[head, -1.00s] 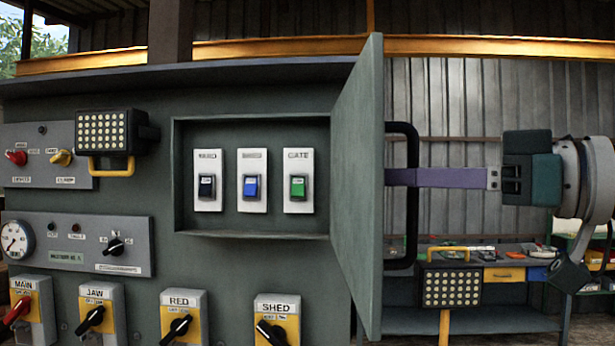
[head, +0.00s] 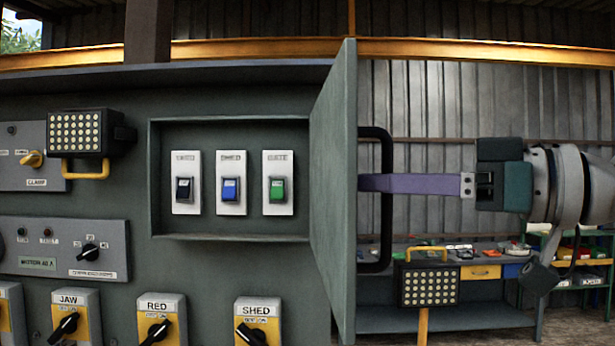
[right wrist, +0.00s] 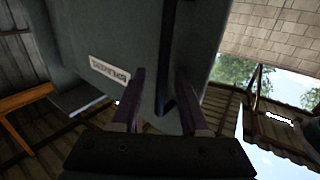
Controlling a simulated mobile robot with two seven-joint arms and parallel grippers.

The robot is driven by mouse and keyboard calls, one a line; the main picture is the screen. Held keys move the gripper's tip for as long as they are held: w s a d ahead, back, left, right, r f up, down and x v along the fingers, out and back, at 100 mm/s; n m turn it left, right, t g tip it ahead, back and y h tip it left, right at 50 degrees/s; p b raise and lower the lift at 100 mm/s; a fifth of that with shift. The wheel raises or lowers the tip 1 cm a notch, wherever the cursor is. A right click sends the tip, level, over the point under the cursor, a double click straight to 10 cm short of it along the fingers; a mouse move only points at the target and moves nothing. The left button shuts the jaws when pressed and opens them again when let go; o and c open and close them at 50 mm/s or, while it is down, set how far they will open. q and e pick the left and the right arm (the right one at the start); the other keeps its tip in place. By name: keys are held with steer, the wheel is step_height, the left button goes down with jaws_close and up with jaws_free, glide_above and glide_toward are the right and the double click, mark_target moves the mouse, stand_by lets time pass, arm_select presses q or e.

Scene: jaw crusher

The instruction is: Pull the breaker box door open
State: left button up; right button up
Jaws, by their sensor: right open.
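The breaker box (head: 155,185) is a recess in the grey-green panel with three switches inside, blue, green and black. Its door (head: 333,190) stands open, swung out toward me on the right side of the recess. A black bar handle (head: 387,200) is on the door's outer face. My right gripper (head: 366,183) has purple fingers that reach across the handle to the door. In the right wrist view its fingers (right wrist: 160,95) are apart, with the dark handle bar (right wrist: 168,60) seemingly between them; contact is unclear. The door's labelled face (right wrist: 85,45) also shows there. My left gripper is out of view.
A lamp (head: 78,133) with a yellow bracket sticks out left of the box. Several rotary switches, such as SHED (head: 257,322), line the panel below. Behind the door are a workbench (head: 440,318), another lamp (head: 428,286) and a green shelf (head: 585,265).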

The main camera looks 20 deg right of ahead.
steer(key=p+v, duration=0.9)
steer(key=shift+s+d, duration=0.2)
steer(key=shift+s, duration=0.1)
